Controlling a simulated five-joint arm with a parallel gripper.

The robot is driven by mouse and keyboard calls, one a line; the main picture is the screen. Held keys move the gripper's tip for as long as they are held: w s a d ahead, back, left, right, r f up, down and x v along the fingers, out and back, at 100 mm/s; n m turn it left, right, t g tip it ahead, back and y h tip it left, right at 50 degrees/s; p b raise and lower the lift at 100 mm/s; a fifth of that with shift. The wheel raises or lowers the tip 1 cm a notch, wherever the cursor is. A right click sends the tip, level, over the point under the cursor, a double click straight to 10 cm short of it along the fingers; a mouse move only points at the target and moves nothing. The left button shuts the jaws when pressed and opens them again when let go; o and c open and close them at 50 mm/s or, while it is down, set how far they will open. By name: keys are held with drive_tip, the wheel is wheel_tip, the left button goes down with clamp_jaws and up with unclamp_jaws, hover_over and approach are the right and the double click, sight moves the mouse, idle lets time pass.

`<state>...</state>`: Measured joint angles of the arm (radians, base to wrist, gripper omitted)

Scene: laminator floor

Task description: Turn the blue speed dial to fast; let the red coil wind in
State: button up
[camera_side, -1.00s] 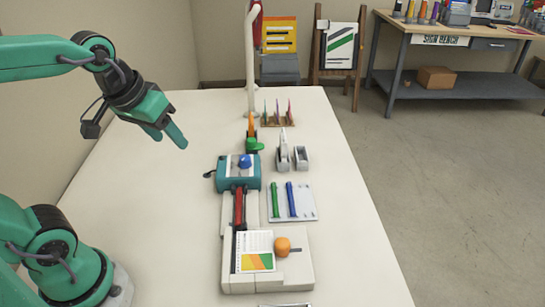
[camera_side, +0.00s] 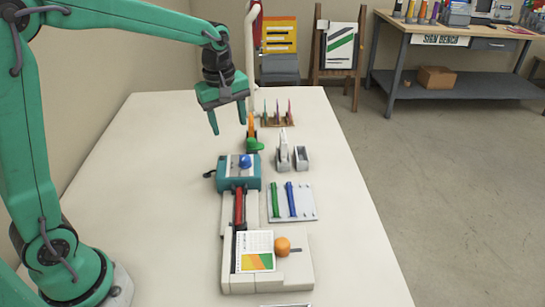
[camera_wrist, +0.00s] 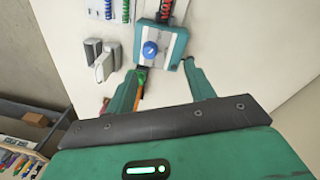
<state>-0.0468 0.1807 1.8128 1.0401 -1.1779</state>
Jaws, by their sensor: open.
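The blue dial (camera_side: 245,161) sits on top of a teal-sided machine (camera_side: 225,180) in the middle of the table. It also shows in the wrist view (camera_wrist: 150,49), between my fingers and beyond their tips. The red coil (camera_side: 239,208) lies in a channel on the near side of the machine. In the wrist view a piece of the red coil (camera_wrist: 166,10) shows at the top edge. My gripper (camera_side: 228,122) is open and empty, pointing down above the table, behind and a little left of the machine. Its fingers are apart from the dial.
An orange and green piece (camera_side: 252,143) stands just behind the machine. A board with green and blue coils (camera_side: 306,213), grey holders (camera_side: 301,158) and a small rack (camera_side: 279,119) are to the right. A white post (camera_side: 250,60) rises at the back. The left tabletop is clear.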

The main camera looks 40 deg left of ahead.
sight(245, 157)
drive_tip(key=w+f+n, duration=0.1)
drive_tip(key=f, duration=0.1)
drive_tip(key=w+f+n, duration=0.1)
drive_tip(key=w, duration=0.1)
drive_tip(key=w+a+f+n+g, duration=0.1)
drive_tip(key=w+f+n, duration=0.1)
drive_tip(key=shift+w+f, duration=0.1)
drive_tip(key=shift+f, duration=0.25)
drive_tip(key=shift+f, duration=3.9)
drive_tip(key=c, duration=1)
